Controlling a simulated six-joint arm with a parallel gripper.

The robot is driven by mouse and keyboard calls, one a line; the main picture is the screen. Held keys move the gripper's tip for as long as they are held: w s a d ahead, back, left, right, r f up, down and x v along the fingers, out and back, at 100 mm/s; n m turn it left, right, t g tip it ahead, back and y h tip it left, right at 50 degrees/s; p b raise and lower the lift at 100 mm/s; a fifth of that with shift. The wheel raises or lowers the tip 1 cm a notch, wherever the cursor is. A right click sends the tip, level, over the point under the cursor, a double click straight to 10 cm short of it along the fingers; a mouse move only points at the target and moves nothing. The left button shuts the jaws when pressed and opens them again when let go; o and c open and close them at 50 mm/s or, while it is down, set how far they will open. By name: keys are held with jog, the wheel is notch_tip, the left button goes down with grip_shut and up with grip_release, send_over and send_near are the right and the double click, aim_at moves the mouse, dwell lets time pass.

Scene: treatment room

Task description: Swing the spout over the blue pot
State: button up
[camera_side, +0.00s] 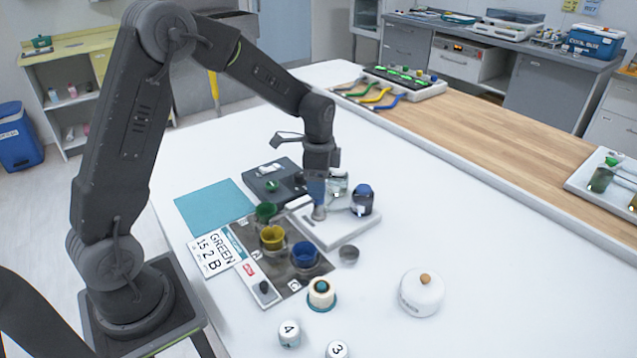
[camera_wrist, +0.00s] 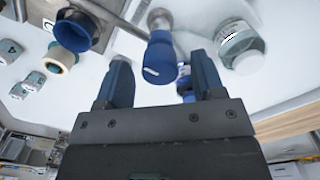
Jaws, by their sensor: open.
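The blue pot (camera_side: 304,255) stands at the near end of a dark panel, with a yellow pot (camera_side: 272,237) and a green pot (camera_side: 265,212) in line behind it. In the wrist view the blue pot (camera_wrist: 78,30) is at upper left. My gripper (camera_side: 318,203) is low over a pale base beside the pots. In the wrist view my gripper (camera_wrist: 160,62) is open, with a blue-ended upright piece (camera_wrist: 161,58) between its fingers. A grey bar, apparently the spout (camera_wrist: 140,14), shows near that piece; its outlet is hard to make out.
A clear jar (camera_side: 338,183) and a dark blue-capped bottle (camera_side: 362,200) stand close behind my gripper. A small metal cup (camera_side: 348,254), a cream-and-teal roll (camera_side: 321,294) and a white lidded pot (camera_side: 422,292) are nearer the front. The table's right side is mostly clear.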

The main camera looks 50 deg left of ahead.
jog(key=shift+f, duration=0.45)
grip_shut()
dwell(0.3)
